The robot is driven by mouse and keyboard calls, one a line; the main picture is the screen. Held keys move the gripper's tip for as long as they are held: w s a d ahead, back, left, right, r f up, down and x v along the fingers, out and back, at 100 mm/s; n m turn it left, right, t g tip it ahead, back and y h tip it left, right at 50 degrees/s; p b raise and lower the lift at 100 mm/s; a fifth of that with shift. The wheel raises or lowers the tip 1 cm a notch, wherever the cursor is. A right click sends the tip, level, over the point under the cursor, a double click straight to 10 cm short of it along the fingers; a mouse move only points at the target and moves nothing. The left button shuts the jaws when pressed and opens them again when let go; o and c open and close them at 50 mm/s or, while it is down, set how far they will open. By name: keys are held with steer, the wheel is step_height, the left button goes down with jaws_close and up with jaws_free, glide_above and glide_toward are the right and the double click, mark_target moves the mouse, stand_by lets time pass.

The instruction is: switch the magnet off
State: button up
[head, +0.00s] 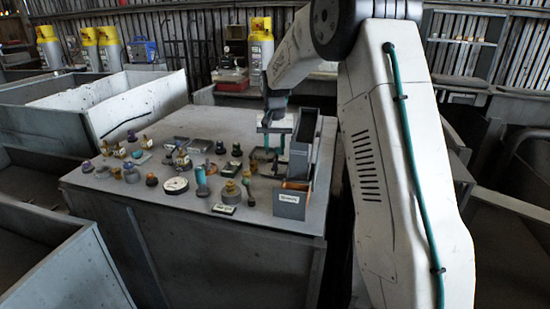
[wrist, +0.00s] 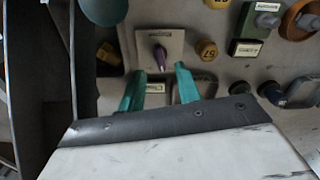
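My gripper (wrist: 160,75) has two teal fingers spread well apart, with nothing held between them. Just ahead of the fingertips in the wrist view is a square beige plate with a dark purple knob (wrist: 160,57) and a small label whose words I cannot read. It looks like a switch, but I cannot confirm it is the magnet's. The knob lies in line with the gap between the fingers; I cannot tell whether they touch the plate. In the head view my gripper (head: 266,154) is low over the right rear of the workbench, and the plate is not clear there.
A grey workbench (head: 240,225) carries many small knobs, gauges and fittings on its left and middle. A labelled grey bin (head: 291,204) and a tall dark bin (head: 306,135) stand along its right edge. A yellow round piece (wrist: 206,49) sits just right of the plate.

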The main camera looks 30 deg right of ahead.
steer(key=shift+r, duration=1.25)
steer(key=shift+a, duration=0.2)
steer(key=c, duration=0.6)
steer(key=a, duration=0.2)
steer(key=a+n, duration=0.1)
steer(key=a, duration=0.2)
steer(key=a+n+h, duration=0.1)
steer(key=a, duration=0.2)
steer(key=shift+w+f, duration=0.15)
steer(key=shift+f, duration=0.2)
jaws_close()
steer(key=a+h, duration=0.1)
steer(key=s+a+h, duration=0.1)
steer(key=a+h, duration=0.1)
steer(key=shift+a+f, duration=0.2)
steer(key=shift+a, duration=0.05)
steer(key=shift+r+m+h, duration=0.1)
steer(key=shift+m+h, duration=0.3)
steer(key=shift+h, duration=0.5)
steer(key=shift+w+d+r+m+t+h, duration=0.1)
steer(key=shift+d+r+m+t+h, duration=0.1)
steer(key=shift+d+m+h, duration=0.3)
steer(key=shift+w+d+r+m+t+h, duration=0.1)
steer(key=shift+d+r+m+t+h, duration=0.15)
steer(key=shift+d, duration=0.3)
steer(key=shift+d+m, duration=0.1)
steer(key=shift+m, duration=0.25)
steer(key=x, duration=1)
